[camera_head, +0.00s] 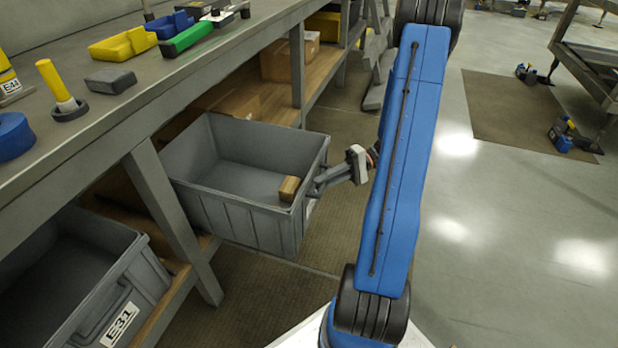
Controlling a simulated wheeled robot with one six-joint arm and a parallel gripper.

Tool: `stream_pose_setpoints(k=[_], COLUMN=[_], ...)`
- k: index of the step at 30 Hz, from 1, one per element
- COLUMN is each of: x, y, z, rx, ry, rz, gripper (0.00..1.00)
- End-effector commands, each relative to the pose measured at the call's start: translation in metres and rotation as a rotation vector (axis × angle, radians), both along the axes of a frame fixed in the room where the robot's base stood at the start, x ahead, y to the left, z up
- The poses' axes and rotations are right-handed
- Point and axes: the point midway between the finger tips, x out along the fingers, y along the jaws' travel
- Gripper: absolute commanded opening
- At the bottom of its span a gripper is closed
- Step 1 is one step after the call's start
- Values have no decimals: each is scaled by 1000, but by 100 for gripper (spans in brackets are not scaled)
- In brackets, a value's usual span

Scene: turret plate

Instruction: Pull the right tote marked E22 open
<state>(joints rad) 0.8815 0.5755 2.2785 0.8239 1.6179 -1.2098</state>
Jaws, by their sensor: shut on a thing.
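A grey tote (250,232) stands out from the lower shelf under the workbench, with its open top showing. A small brown block (289,188) is in it by the front wall. A white label shows only as a sliver on its front, so I cannot read the mark. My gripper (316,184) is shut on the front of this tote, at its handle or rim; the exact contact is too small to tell. A second grey tote (118,268) at the lower left is marked E31.
The workbench (110,115) carries tools and coloured bins along its top. A bench leg (165,210) stands between the two totes. Cardboard boxes (285,60) sit on the shelf behind.

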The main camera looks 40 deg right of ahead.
Motion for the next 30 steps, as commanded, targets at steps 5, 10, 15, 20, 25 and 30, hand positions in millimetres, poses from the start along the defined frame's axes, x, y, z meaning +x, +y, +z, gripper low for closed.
stream_pose_setpoints(k=[5,10,15,20,25,30], x=[-10,-14,-14,-13,-14,-14], y=[-10,-13,-13,-13,-12,-12], z=[3,3,3,3,2,2], rx=[2,3,2,1,1,1], ry=[-6,-6,-6,-7,-5,-3], rz=[-5,-4,-4,-3,-3,-2], gripper=[0,0,0,19,32,32])
